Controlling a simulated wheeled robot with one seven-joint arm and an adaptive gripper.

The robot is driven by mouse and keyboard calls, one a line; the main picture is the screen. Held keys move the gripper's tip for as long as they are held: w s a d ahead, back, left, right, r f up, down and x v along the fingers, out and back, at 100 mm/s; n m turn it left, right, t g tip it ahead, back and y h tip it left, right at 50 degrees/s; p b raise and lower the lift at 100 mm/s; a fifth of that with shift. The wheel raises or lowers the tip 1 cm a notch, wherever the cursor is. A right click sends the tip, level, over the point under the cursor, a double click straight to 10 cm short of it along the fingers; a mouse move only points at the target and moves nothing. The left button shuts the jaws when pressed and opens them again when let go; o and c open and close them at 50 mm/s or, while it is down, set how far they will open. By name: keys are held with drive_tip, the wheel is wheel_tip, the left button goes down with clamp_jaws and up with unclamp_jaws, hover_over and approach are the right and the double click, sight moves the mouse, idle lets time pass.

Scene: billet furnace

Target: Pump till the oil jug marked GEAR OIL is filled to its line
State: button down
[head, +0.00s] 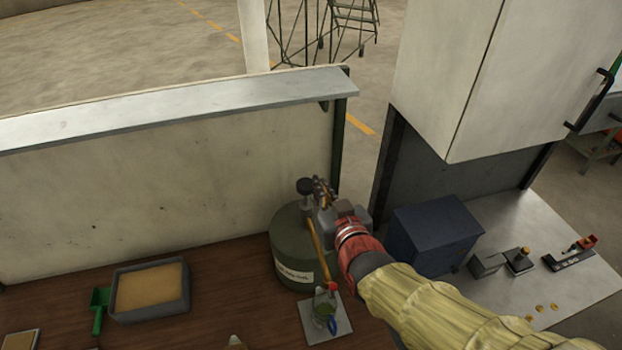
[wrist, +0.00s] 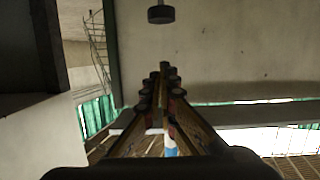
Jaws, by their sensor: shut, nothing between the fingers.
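A dark green drum (head: 290,242) with a white label stands on the brown bench; I cannot read the label surely. A pump with a black round knob (head: 305,186) rises from its top, and a yellow-brown spout (head: 315,240) slopes down from it. My gripper (head: 320,184) is shut and empty just right of the knob. In the wrist view my closed fingers (wrist: 164,70) point toward the black knob (wrist: 161,14), apart from it.
A grey plate (head: 312,332) lies under the jug. A tray of tan material (head: 180,305) and a green scoop (head: 99,307) are at left. A dark blue box (head: 435,236) stands right of my forearm. A pale wall with a metal ledge (head: 180,105) rises behind the bench.

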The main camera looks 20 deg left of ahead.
drive_tip(key=p, duration=0.2)
hover_over(310, 188)
wheel_tip(310, 188, down, 2)
drive_tip(key=shift+f, duration=0.2)
wheel_tip(310, 188, down, 3)
drive_tip(key=shift+f+p, duration=0.1)
drive_tip(key=shift+p, duration=0.25)
drive_tip(key=shift+f, duration=0.4)
wheel_tip(310, 188, down, 6)
drive_tip(key=b, duration=0.7)
drive_tip(key=shift+r, duration=0.1)
idle(0.4)
